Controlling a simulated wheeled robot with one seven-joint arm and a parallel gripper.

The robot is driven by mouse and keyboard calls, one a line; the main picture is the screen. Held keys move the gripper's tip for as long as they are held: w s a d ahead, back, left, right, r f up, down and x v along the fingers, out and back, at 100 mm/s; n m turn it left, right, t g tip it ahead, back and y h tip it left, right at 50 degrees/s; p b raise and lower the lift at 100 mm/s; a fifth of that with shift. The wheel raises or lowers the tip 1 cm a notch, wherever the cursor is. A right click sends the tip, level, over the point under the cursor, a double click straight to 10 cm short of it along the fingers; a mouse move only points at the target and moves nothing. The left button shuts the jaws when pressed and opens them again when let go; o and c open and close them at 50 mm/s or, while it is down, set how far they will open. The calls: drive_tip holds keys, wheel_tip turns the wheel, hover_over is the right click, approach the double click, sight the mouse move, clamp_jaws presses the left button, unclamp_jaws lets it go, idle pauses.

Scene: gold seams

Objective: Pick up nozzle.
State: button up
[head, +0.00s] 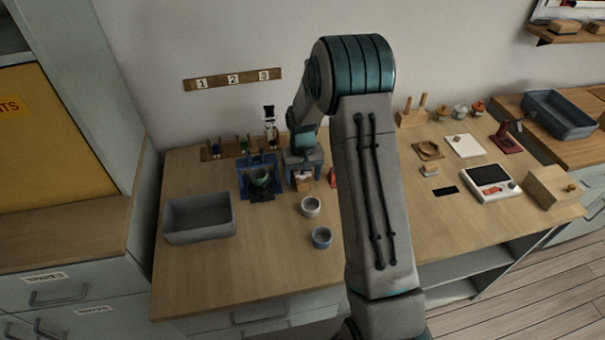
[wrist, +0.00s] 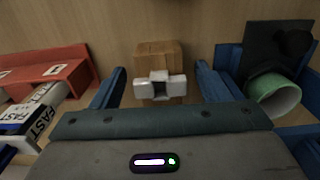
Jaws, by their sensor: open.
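In the wrist view, a small white piece with a square notch, which I take to be the nozzle (wrist: 160,87), is at the near end of a wooden block (wrist: 158,57). My gripper (wrist: 157,85) is open, with one blue finger on each side of the white piece and a gap on both sides. In the head view, my gripper (head: 303,170) is low over the back of the table, and the wooden block (head: 302,179) shows only small between its fingers. Whether the white piece is attached to the block I cannot tell.
Left in the wrist view are a red stand (wrist: 52,67) and a box marked FAST (wrist: 38,112). Right is a green cup (wrist: 276,98) by a blue holder (wrist: 238,57). In the head view, two small cups (head: 311,207) (head: 321,238) and a grey bin (head: 199,219) stand nearer.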

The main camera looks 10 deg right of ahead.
drive_tip(key=c, duration=1.1)
drive_tip(key=shift+o, duration=0.2)
